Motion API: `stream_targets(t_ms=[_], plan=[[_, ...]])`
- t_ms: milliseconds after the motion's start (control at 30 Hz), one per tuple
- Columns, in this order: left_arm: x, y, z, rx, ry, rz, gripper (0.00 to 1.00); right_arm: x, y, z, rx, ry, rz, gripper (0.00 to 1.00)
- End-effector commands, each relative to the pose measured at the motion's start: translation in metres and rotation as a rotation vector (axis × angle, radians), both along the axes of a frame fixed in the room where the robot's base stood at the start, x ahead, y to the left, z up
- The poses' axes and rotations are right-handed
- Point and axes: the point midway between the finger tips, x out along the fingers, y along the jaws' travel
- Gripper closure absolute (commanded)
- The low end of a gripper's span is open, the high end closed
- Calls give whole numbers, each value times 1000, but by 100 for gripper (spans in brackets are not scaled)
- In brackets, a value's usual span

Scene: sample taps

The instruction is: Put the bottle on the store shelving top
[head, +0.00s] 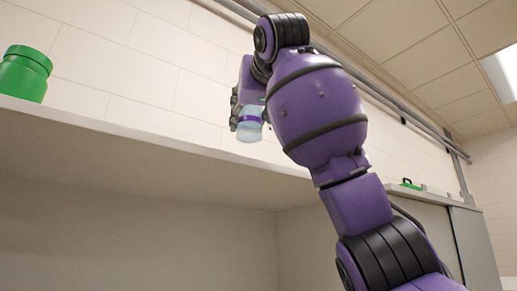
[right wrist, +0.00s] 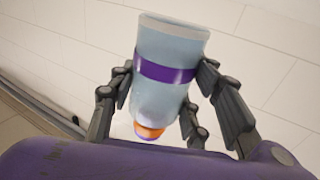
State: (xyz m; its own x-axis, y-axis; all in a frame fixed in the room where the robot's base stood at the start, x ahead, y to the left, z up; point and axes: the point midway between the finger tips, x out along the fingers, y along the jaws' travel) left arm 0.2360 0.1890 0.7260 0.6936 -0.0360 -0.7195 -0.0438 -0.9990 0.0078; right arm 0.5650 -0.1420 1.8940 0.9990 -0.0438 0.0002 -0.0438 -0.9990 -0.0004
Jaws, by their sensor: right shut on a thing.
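The bottle (head: 249,130) is pale blue with a purple band. In the right wrist view the bottle (right wrist: 168,95) also shows an orange part at its lower end. My right gripper (head: 243,112) is shut on it, with fingers on both sides in the right wrist view (right wrist: 168,70). The store shelving top (head: 150,140) is a long pale slab seen from below its front edge. In the head view the bottle appears above that edge with a gap between them; its distance in depth is hard to tell. My left gripper is not in view.
A green lidded jar (head: 24,74) stands on the shelving top at the far left. A small green-handled thing (head: 411,184) lies at the right on a grey cabinet (head: 440,212). The visible edge between jar and bottle is clear. A tiled wall (head: 150,50) rises behind.

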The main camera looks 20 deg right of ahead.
Motion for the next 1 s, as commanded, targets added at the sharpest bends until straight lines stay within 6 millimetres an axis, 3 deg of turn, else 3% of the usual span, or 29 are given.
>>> stream_targets(t_ms=[200,367,533,967,1000], plan=[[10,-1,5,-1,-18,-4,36,13,-20,-29,0,-5,1,89],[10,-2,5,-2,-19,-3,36,18,-27,-39,0,-3,1,89],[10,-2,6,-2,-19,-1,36,19,-28,-64,-2,-3,0,89],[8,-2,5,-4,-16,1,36,18,-28,-73,1,-3,1,89],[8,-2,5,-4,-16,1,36,19,-27,-74,0,-2,1,54]])
